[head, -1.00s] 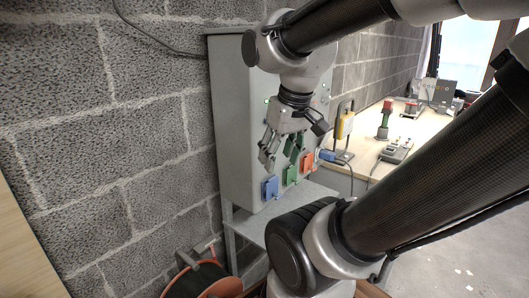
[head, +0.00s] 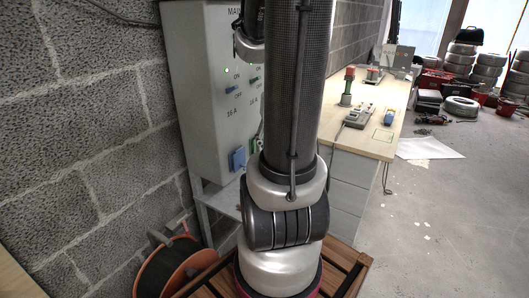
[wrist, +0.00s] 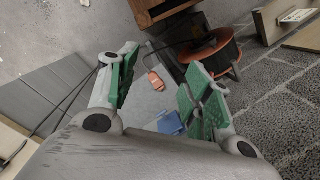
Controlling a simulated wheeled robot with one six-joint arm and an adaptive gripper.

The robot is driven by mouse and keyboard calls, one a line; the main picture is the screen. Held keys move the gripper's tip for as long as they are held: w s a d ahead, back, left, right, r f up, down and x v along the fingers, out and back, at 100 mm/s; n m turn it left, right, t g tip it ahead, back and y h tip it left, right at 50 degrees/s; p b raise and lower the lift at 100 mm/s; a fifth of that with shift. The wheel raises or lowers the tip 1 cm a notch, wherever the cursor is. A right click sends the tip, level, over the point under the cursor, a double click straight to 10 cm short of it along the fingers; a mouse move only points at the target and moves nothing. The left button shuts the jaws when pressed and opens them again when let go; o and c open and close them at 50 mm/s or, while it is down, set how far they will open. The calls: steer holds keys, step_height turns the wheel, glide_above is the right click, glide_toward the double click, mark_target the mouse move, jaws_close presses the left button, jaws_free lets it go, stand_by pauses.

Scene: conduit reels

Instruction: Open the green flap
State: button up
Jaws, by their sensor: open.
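In the head view the green flap (head: 256,145) shows only as a small piece low on the grey cabinet, right of the blue flap (head: 237,158). My arm covers the rest of it. In the wrist view my gripper (wrist: 162,76) is open, with green pads on both fingers. The blue flap (wrist: 171,122) shows beyond and between the fingers. Among the green pieces by the right finger I cannot tell whether any is the flap. My gripper is hidden in the head view. Nothing is seen held between the fingers.
The grey cabinet (head: 196,100) stands against the block wall above a shelf. An orange cable reel (head: 168,268) is below it; the wrist view shows an orange connector (wrist: 155,81). A workbench (head: 345,140) with tools lies to the right. Open floor lies farther right.

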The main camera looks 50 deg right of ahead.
steer(key=d+f+m+t+y, duration=0.2)
steer(key=f+m+t+y, duration=0.25)
steer(key=f+m, duration=0.35)
steer(key=d+f+m+t+y, duration=0.3)
steer(key=f+m+t+y, duration=0.15)
steer(key=f+m, duration=0.4)
steer(key=w+d+r+m+t+h, duration=0.1)
steer(key=w+d+m+t+h, duration=0.8)
steer(key=d, duration=0.3)
steer(key=shift+y, duration=0.7)
steer(key=w, duration=0.2)
steer(key=w+a, duration=0.1)
steer(key=w, duration=0.5)
steer(key=shift+w+a+r, duration=0.15)
steer(key=shift+r, duration=0.05)
jaws_close()
